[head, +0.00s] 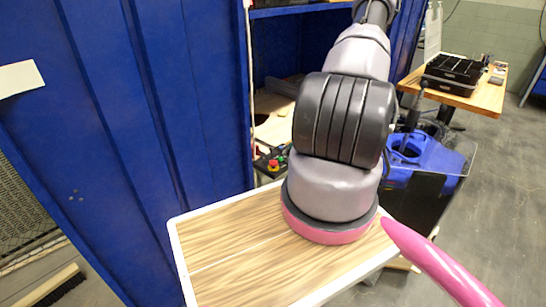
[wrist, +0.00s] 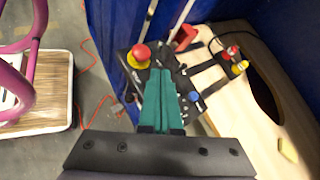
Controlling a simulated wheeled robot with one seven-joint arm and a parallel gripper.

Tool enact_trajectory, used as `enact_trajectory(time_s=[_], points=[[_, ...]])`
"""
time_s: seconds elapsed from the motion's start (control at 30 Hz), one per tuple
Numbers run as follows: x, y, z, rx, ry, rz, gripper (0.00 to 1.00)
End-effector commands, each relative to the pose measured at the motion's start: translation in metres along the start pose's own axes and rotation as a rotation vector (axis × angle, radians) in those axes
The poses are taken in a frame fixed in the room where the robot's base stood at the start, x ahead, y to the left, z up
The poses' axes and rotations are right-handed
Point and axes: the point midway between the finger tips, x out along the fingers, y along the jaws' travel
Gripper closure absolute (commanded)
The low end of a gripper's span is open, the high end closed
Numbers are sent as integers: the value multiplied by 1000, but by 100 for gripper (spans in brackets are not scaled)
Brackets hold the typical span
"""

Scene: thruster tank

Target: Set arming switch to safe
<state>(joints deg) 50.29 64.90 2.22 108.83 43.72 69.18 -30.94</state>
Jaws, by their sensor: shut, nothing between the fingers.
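A dark control box (wrist: 180,75) shows in the wrist view. It carries a red mushroom button (wrist: 139,54) at its left, a red handle-like part (wrist: 185,38) at its top and a blue knob (wrist: 195,97) at its lower right. I cannot tell which part is the arming switch or how it is set. My gripper (wrist: 157,72), with teal fingers, is shut and empty. Its tips overlap the box in view, just right of and below the red button; contact cannot be told. In the head view the box (head: 268,165) is partly visible left of my arm, which hides my gripper.
A blue cabinet (head: 120,120) stands left of the box. A pale wooden surface (wrist: 265,125) with a dark opening lies right of the box, with a red and yellow part (wrist: 238,62) on it. A table with black trays (head: 452,75) stands at the back right.

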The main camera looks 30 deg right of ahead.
Motion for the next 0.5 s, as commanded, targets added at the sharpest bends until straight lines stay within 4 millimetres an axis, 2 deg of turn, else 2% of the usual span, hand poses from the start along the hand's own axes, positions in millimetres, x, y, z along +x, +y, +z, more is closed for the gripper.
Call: enact_trajectory(time_s=[0.13,0.23,0.5], points=[[3,0,0,0,-1,1,100],[12,0,1,-2,-1,3,100],[61,1,1,0,-2,4,100]])
